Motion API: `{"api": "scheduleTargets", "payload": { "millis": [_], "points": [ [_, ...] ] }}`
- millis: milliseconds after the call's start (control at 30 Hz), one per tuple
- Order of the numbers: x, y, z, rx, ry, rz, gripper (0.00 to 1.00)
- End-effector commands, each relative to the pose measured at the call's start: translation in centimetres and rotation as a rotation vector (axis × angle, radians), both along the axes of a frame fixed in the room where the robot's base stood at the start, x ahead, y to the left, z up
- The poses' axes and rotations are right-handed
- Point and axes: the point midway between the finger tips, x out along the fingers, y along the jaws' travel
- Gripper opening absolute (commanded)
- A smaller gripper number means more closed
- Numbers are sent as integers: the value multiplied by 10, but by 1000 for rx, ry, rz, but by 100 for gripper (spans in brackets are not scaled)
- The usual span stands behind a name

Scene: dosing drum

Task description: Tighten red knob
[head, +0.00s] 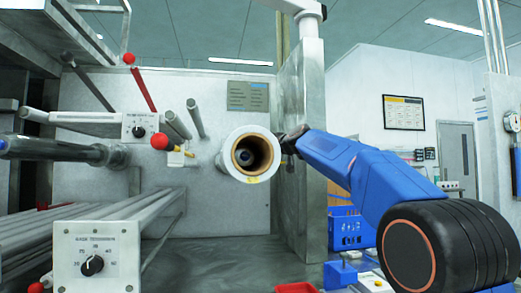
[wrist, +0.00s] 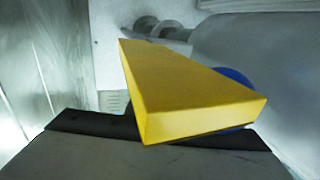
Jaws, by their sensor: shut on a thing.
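My gripper (head: 290,140) is small in the head view, at the right side of the white roll (head: 223,155) with a brown core. In the wrist view a yellow wedge-shaped block (wrist: 190,90) fills the middle, over a dark strip. A blue round thing (wrist: 236,75) shows partly behind it. In the head view, red ball knobs sit on a lever (head: 129,58), left of the roll (head: 160,141) and at the lower left edge (head: 41,285). My gripper is apart from these. No red shows in the wrist view.
A control box with a black dial (head: 92,265) stands at the lower left, and a smaller dial box (head: 139,126) is above it. Grey rollers run along the left. A tall metal post (head: 302,100) stands close behind my gripper. Blue crates (head: 350,230) are below my arm.

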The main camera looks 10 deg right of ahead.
Motion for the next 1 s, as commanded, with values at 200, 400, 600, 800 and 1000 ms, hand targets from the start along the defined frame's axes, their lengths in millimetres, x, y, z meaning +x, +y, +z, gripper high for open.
{"api": "scheduleTargets", "payload": {
  "millis": [200,400,600,800,1000],
  "points": [
    [2,-2,-4,-3,7,-66,0],
    [2,-3,-3,-2,1,-103,0],
    [2,-4,-2,0,-2,-112,0],
    [2,-4,-1,1,-3,-111,0],
    [1,-4,-1,0,-5,-111,29]
  ]
}}
